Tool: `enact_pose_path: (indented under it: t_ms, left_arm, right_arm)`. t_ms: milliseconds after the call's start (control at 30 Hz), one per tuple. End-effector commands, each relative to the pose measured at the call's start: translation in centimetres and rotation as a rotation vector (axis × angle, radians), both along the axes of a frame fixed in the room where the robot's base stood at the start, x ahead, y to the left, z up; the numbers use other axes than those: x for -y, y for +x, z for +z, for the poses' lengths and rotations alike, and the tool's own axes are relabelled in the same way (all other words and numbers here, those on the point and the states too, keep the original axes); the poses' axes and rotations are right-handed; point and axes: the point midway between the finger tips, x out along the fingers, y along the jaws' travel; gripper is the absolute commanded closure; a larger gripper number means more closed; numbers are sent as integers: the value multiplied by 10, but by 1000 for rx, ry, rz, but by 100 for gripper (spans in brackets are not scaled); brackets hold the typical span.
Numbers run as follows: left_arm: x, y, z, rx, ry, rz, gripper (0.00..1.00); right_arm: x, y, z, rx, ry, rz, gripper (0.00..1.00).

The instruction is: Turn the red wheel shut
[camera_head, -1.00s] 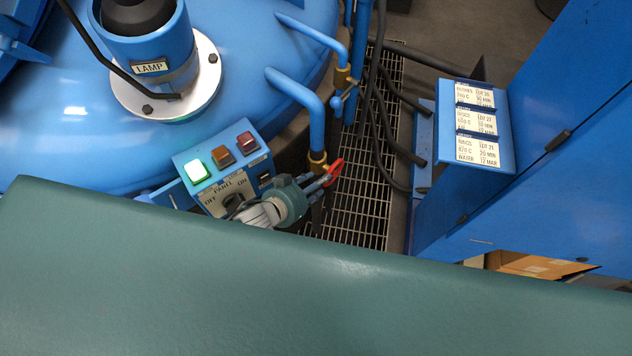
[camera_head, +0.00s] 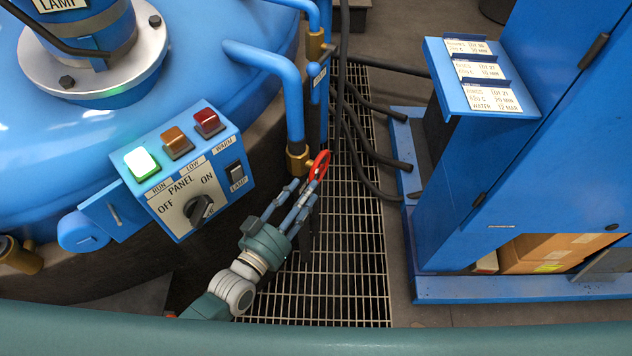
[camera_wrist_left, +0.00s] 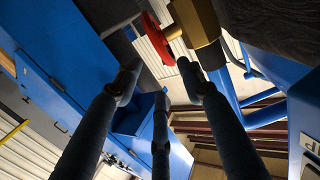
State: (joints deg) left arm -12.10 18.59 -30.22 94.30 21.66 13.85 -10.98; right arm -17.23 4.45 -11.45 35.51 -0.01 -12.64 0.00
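The red wheel (camera_head: 320,166) sits on a brass valve (camera_head: 297,160) at the foot of a blue pipe in the head view. My left gripper (camera_head: 302,190) is just below and left of it, its fingers pointing up toward it. In the left wrist view the fingers (camera_wrist_left: 160,76) are spread with nothing between them. The red wheel (camera_wrist_left: 156,40) shows there ahead of the fingertips, seen at an angle beside its brass body (camera_wrist_left: 194,22). Whether a fingertip touches the rim I cannot tell. My right gripper is in neither view.
A blue control panel (camera_head: 170,193) with lit green lamp and a knob stands left of my gripper. The blue furnace lid (camera_head: 60,135) is behind it. Floor grating (camera_head: 345,270) lies below, with dark hoses (camera_head: 368,150). A blue cabinet (camera_head: 470,190) stands at the right.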

Motion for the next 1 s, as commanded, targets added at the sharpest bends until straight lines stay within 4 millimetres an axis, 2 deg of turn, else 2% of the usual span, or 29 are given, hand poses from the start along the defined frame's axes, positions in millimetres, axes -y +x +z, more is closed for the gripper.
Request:
enact_pose_path:
  t_ms: [33, 267, 700, 1000]
  left_arm:
    - [-2, 1, -6, 15, -6, 10, 60]
    - [-1, 12, 0, 38, -11, 27, 60]
    - [35, 81, 0, 36, -11, 25, 60]
    - [44, 99, -1, 35, -9, 24, 60]
  right_arm:
    - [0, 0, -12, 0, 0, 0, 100]
    - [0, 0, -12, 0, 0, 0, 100]
    - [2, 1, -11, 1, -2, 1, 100]
    - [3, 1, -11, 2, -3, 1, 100]
